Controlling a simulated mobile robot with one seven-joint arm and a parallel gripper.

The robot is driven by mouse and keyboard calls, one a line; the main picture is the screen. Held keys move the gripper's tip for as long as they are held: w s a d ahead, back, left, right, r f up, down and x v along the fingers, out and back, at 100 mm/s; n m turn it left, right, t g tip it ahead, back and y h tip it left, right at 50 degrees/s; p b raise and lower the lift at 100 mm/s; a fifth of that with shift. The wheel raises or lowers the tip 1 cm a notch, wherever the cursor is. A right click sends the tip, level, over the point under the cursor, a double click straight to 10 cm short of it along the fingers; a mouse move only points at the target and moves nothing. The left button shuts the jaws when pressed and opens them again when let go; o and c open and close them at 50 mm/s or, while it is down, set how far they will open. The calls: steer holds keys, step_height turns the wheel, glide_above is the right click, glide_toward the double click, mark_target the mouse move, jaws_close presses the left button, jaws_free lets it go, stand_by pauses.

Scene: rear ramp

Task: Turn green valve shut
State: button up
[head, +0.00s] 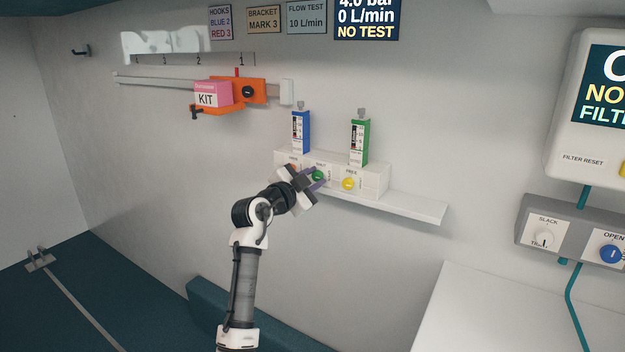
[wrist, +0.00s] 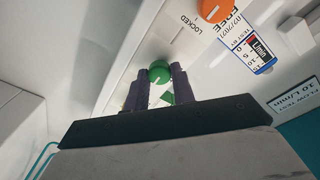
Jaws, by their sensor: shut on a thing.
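The green valve (head: 318,175) is a round knob on the front of a white panel block (head: 372,184) on the wall shelf. In the wrist view the green knob (wrist: 159,72) sits between the two dark fingertips of my gripper (wrist: 156,88). My gripper (head: 309,180) reaches the panel from the lower left and is shut on the green knob. A green patch shows just below the knob between the fingers. The word LOCKED is printed on the panel near the knob. The knob's pointer mark cannot be made out.
A yellow knob (head: 348,184) is right of the green one; an orange knob (wrist: 215,10) is on its other side. Blue (head: 300,132) and green (head: 359,142) flow meters stand above. A pink kit box (head: 212,94) sits on an orange rail carriage. The display (head: 366,18) reads 0 L/min, NO TEST.

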steer(key=shift+n, duration=0.4)
steer(key=n, duration=0.4)
steer(key=shift+f, duration=0.1)
steer(key=n, duration=0.3)
steer(key=shift+n, duration=0.3)
steer(key=n+p, duration=0.2)
steer(key=n, duration=0.2)
steer(key=shift+n+t, duration=0.4)
steer(key=shift+n+y+p, duration=0.3)
steer(key=shift+n+p, duration=0.8)
steer(key=shift+n, duration=1.2)
steer(key=shift+f, duration=0.1)
steer(key=o, duration=1)
